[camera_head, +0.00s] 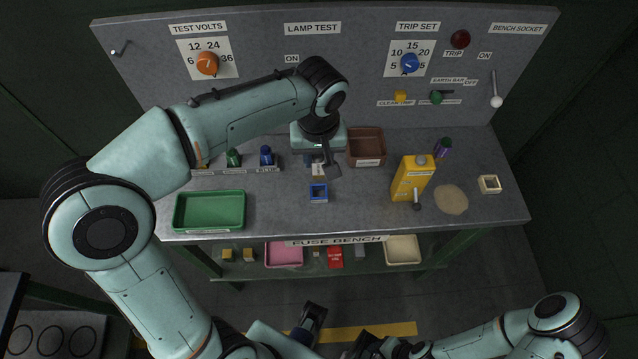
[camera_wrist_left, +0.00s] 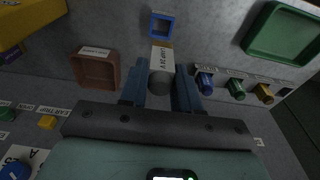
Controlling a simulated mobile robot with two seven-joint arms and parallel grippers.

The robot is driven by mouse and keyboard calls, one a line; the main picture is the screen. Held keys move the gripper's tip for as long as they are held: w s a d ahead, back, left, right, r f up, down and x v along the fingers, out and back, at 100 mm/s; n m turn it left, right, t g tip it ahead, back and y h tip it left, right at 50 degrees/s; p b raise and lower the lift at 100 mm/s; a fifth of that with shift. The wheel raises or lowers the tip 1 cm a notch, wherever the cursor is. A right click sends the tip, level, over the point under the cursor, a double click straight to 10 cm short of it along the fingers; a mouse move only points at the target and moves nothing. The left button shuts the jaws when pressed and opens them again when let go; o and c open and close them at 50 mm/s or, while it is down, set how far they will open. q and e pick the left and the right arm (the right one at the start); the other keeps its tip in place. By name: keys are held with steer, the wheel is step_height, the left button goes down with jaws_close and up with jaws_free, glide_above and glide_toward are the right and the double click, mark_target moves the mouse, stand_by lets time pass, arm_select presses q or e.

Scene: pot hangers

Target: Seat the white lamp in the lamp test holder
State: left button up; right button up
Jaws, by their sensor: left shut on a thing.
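My left gripper (camera_head: 318,172) is low over the middle of the bench, shut on the white lamp. In the left wrist view its two blue-grey fingers (camera_wrist_left: 160,92) stand either side of the lamp (camera_wrist_left: 161,63), a pale piece with a grey round end and what looks like "LAMP 24 V" lettering. In the head view the gripper mostly hides it. A blue square open-topped socket (camera_head: 318,192) sits just in front of the gripper; it also shows past the lamp in the left wrist view (camera_wrist_left: 161,25). I cannot tell whether it is the lamp test holder. The lamp appears apart from it.
A brown tray (camera_head: 367,147) is close on the right, with a yellow carton (camera_head: 411,180) beyond. A green tray (camera_head: 210,211) and coloured plugs, including a blue one (camera_head: 266,155), are on the left. The bench front edge is clear around the blue socket.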

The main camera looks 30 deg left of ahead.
arm_select(q)
step_height(320, 180, down, 10)
steer(key=shift+f+b, duration=0.1)
steer(key=shift+b, duration=0.6)
steer(key=shift+f, duration=0.2)
steer(key=o, duration=1)
steer(key=shift+o, duration=0.2)
steer(key=shift+r, duration=0.1)
steer(key=shift+r, duration=0.2)
steer(key=r, duration=0.4)
steer(key=r+p, duration=0.1)
steer(key=r, duration=0.3)
steer(key=s+r+p, duration=0.1)
steer(key=r, duration=0.2)
steer(key=shift+s+d+r, duration=0.1)
steer(key=shift+d+r, duration=0.3)
